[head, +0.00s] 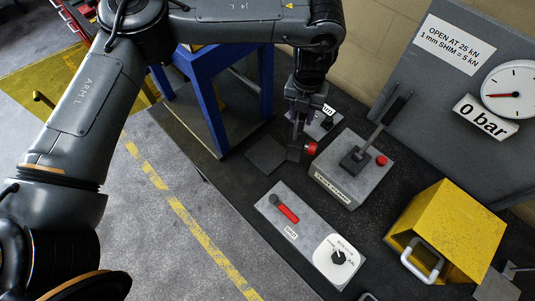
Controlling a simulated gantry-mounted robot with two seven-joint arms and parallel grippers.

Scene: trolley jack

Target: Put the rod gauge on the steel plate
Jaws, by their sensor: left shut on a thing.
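My left gripper (299,138) hangs down over the dark bench, right of the blue frame. It is shut on a short dark piece with a red end (312,148), which I take to be the rod gauge; the fingers partly hide it. A dark square plate (263,156), which looks like the steel plate, lies on the bench just left of and below the gripper. The piece is close to its right edge; I cannot tell its height above the bench. My right gripper is not in view.
A grey box with a black lever (345,178) stands right of the gripper. A grey panel with a red handle (285,209) and a dial lies in front. A yellow block (447,232) is at right. A blue frame (222,85) stands left. A gauge panel (480,60) stands behind.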

